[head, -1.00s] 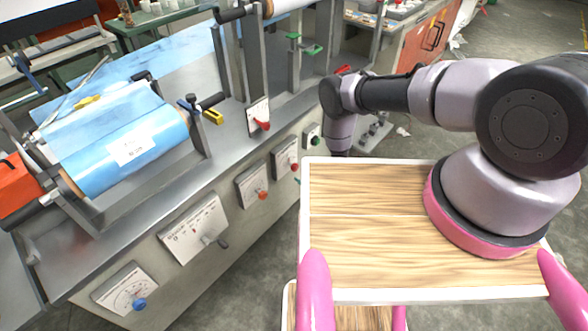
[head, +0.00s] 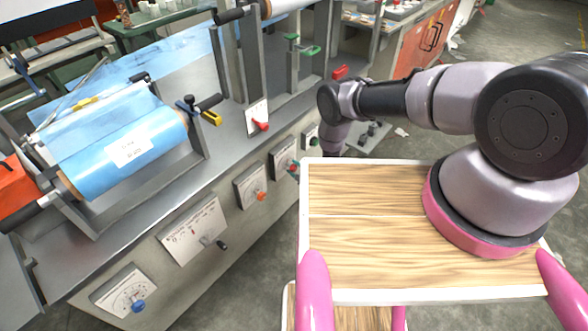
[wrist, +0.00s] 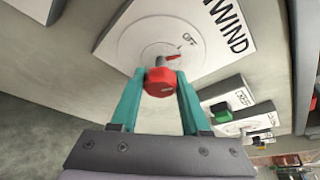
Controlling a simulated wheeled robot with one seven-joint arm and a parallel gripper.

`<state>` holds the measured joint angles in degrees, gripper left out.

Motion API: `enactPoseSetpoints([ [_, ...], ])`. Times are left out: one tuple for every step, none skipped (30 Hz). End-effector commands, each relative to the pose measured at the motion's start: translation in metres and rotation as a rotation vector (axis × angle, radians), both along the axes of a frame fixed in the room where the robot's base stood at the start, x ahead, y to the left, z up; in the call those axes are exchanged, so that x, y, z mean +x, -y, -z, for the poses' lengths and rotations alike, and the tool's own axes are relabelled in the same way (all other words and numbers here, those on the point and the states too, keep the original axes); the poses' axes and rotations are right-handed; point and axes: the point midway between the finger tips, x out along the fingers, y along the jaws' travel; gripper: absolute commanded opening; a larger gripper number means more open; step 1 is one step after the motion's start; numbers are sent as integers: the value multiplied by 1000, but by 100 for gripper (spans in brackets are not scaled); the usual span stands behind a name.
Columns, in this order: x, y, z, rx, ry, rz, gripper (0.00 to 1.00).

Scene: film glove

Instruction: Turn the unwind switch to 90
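The unwind switch is a red knob (wrist: 160,83) with a small red pointer, on a white dial plate (wrist: 130,35) marked OFF and UNWIND. In the wrist view the pointer lies near the OFF mark; no 90 mark is readable. My gripper (wrist: 161,78) has its two teal fingers on either side of the knob. The fingers look apart, and contact with the knob is not clear.
A green switch (wrist: 232,102) is beside the unwind plate in the wrist view. A blue film roll (head: 125,155) sits above.

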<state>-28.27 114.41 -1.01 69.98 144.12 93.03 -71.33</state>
Motion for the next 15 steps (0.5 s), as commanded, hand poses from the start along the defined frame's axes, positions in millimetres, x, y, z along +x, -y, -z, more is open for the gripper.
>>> enactPoseSetpoints([
  [0, 0, 0, 0, -1, -1, 0],
  [0, 0, 0, 1, -1, 0, 0],
  [0, 0, 0, 2, -3, -1, 0],
  [0, 0, 0, 4, -5, 0, 0],
  [0, 0, 0, 7, -8, 0, 0],
  [0, 0, 0, 12, -14, 1, 0],
  [0, 0, 0, 17, -20, 2, 0],
  [1, 0, 0, 23, -28, 2, 0],
  [1, 1, 0, 32, -39, 3, 0],
  [1, 1, 0, 39, -49, 2, 0],
  [1, 1, 0, 49, -61, 2, 0],
  [1, 1, -1, 63, -79, 4, 0],
  [1, 2, 0, 75, -93, 4, 0],
  [1, 2, 0, 87, -110, 4, 0],
  [1, 2, -1, 106, -133, 5, 0],
])
